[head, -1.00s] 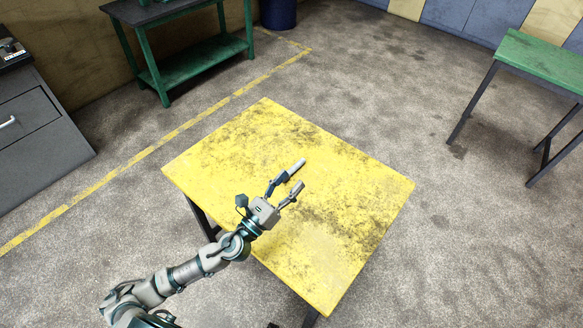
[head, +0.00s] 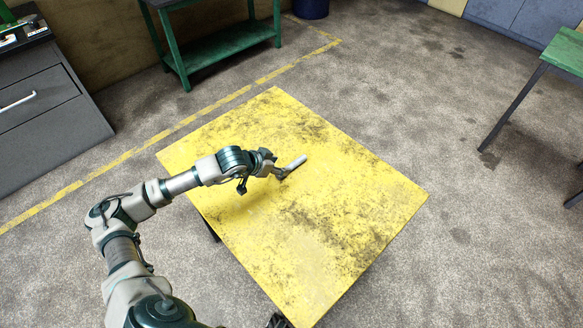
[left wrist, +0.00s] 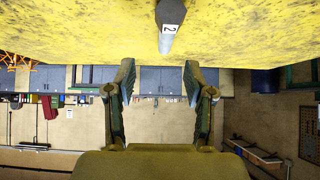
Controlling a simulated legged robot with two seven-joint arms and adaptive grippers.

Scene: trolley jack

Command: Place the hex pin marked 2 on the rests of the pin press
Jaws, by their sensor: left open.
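The hex pin marked 2 (head: 294,163) is a grey bar lying on the yellow table (head: 345,215). In the left wrist view the pin (left wrist: 170,22) shows its white label with a 2, at the top of the picture. My left gripper (head: 281,174) is low over the table at the pin's near end. In the left wrist view the open fingers (left wrist: 159,75) stand apart with nothing between them, and the pin lies just beyond their tips. The pin press is not recognisable in any view. My right gripper is not clearly seen.
A green workbench (head: 225,48) stands behind, with its top mostly cut off. A grey drawer cabinet (head: 45,105) is at the left, with small items on top. Another green table (head: 566,50) is at the right. The rest of the yellow table is clear.

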